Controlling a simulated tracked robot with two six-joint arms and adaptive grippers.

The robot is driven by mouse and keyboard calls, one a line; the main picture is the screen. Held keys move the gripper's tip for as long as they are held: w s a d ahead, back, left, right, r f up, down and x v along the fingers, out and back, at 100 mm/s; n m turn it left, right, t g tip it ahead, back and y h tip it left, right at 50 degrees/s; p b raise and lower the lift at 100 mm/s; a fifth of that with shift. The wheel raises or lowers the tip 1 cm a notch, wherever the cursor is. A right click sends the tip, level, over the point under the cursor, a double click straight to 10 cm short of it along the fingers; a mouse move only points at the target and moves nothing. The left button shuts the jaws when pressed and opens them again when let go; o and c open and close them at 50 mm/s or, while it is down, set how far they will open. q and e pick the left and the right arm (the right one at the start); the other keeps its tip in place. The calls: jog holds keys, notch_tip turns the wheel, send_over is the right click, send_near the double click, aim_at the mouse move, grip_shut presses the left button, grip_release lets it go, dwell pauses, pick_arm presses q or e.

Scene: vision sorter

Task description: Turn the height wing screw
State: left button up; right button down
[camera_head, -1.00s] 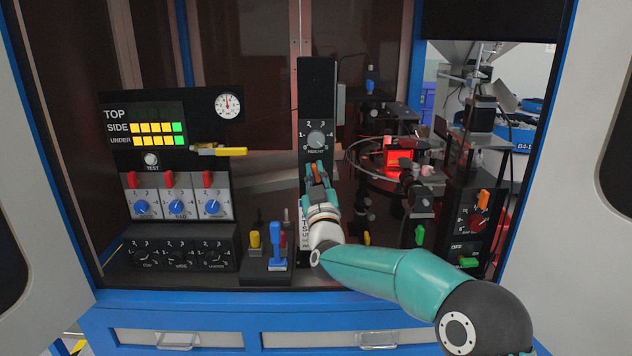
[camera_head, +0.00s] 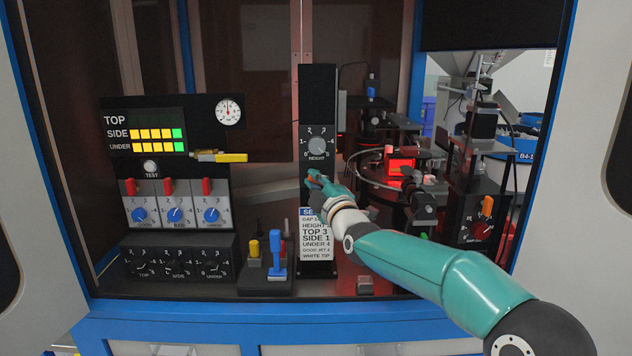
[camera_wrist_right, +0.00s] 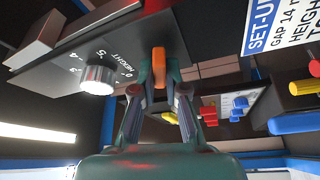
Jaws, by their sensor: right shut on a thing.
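The height wing screw (camera_wrist_right: 159,68) shows as an orange tab at the lower edge of the dark height post (camera_head: 317,95). My right gripper (camera_wrist_right: 160,72) is shut on it, one finger on either side. In the head view my right gripper (camera_head: 312,177) is just below the height dial, and its fingers hide most of the screw. The silver height dial (camera_head: 317,145) is on the post above; it also shows in the wrist view (camera_wrist_right: 97,80), apart from the fingers. My left gripper is not in view.
A set-up card (camera_head: 316,238) hangs below my right gripper. A blue lever (camera_head: 277,252) and a yellow knob (camera_head: 254,248) stand to its left. A panel with blue knobs (camera_head: 175,216) is further left. A red-lit station (camera_head: 401,166) is to the right.

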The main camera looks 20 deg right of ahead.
jog(key=n, duration=0.1)
jog(key=n+g+p, duration=0.2)
jog(key=n, duration=0.1)
jog(key=shift+a+f, duration=0.1)
jog(key=shift+f, duration=0.25)
dwell(0.3)
jog(key=c, duration=1.2)
grip_release()
jog(key=shift+w, duration=0.1)
jog(key=shift+r, duration=0.2)
